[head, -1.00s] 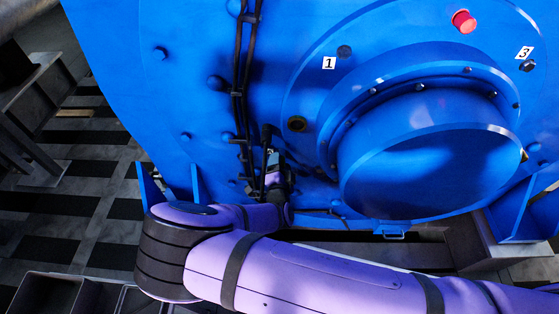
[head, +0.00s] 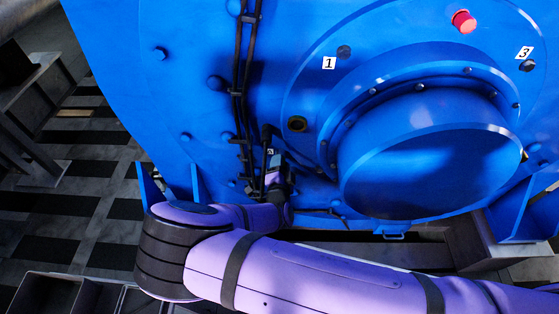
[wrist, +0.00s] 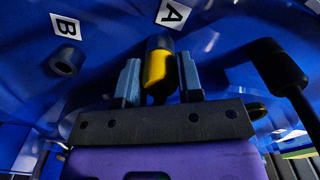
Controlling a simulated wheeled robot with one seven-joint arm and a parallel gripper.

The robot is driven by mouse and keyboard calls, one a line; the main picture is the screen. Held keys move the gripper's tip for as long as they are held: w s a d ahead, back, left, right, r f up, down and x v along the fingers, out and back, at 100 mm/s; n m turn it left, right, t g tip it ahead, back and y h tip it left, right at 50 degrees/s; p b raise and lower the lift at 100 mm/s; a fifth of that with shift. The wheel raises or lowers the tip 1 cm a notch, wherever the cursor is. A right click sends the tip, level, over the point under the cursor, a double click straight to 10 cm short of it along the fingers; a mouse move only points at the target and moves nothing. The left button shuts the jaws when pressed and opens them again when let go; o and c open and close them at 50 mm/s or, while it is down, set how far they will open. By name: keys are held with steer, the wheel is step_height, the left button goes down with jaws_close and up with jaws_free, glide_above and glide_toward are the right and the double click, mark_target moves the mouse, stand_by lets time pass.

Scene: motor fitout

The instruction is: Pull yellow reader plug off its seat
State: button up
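The yellow reader plug (wrist: 156,70), with a dark rounded end, stands between the two grey-blue fingers of my gripper (wrist: 159,80) in the wrist view. The fingers lie close along both its sides, and my gripper appears shut on it. The label A (wrist: 172,13) is just beyond the dark end. Whether that end still touches its seat cannot be told. In the head view my gripper (head: 273,168) is beside the dark cables on the blue housing, and the plug cannot be made out there.
A dark round socket (wrist: 67,62) sits by the label B (wrist: 65,25). A thick black cable connector (wrist: 278,68) stands right of my gripper in the wrist view. Black cables (head: 238,90) run down the blue housing (head: 120,60). A large blue drum (head: 430,170) juts out at right.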

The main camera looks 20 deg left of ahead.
jaws_close()
steer(key=shift+s, duration=0.15)
steer(key=shift+v, duration=2.85)
steer(key=shift+v, duration=1.7)
